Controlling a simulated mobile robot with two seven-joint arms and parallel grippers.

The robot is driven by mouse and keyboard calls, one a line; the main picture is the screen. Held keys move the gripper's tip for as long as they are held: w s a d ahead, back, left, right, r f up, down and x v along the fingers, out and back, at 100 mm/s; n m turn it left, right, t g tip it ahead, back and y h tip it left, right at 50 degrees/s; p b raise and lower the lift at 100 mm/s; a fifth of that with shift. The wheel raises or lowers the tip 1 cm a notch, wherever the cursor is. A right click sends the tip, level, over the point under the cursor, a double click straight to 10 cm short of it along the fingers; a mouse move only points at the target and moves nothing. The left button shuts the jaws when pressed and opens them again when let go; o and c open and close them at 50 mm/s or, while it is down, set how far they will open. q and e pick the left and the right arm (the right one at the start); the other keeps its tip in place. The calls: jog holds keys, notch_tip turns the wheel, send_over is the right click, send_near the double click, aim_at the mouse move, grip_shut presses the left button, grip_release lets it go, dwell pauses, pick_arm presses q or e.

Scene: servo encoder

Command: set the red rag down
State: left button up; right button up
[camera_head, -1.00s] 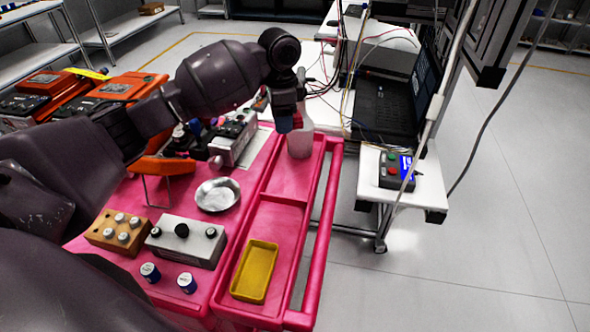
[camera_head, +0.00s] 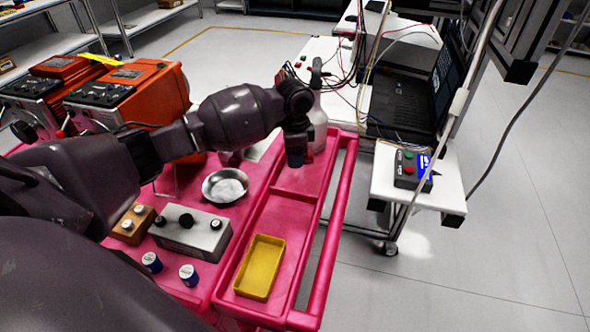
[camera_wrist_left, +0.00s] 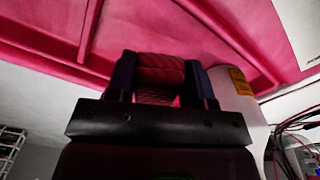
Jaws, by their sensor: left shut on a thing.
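My left gripper (camera_head: 295,160) is over the back part of the pink cart's side tray (camera_head: 284,207). In the left wrist view its two dark fingers (camera_wrist_left: 160,76) are shut on the folded red rag (camera_wrist_left: 161,68). The rag sits between the fingertips with the pink tray surface beyond it. I cannot tell whether the rag touches the tray. In the head view the rag is hidden by the gripper. My right gripper is not in view.
A white bottle (camera_head: 318,125) stands close beside my left gripper. A yellow bin (camera_head: 260,268) lies in the tray's front part. A metal bowl (camera_head: 225,187), a grey knob box (camera_head: 190,235) and orange devices (camera_head: 160,95) occupy the cart top.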

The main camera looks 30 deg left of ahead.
aim_at(294, 176)
pick_arm(q)
notch_tip(294, 176, down, 6)
jog(key=shift+r+b, duration=0.2)
jog(key=shift+b, duration=0.4)
jog(key=o, duration=0.5)
jog(key=shift+f, duration=0.1)
jog(key=o, duration=0.5)
jog(key=shift+c, duration=0.2)
notch_tip(294, 176, up, 11)
jog(key=shift+r+p, duration=0.1)
jog(key=shift+p, duration=1.1)
jog(key=shift+r, duration=0.55)
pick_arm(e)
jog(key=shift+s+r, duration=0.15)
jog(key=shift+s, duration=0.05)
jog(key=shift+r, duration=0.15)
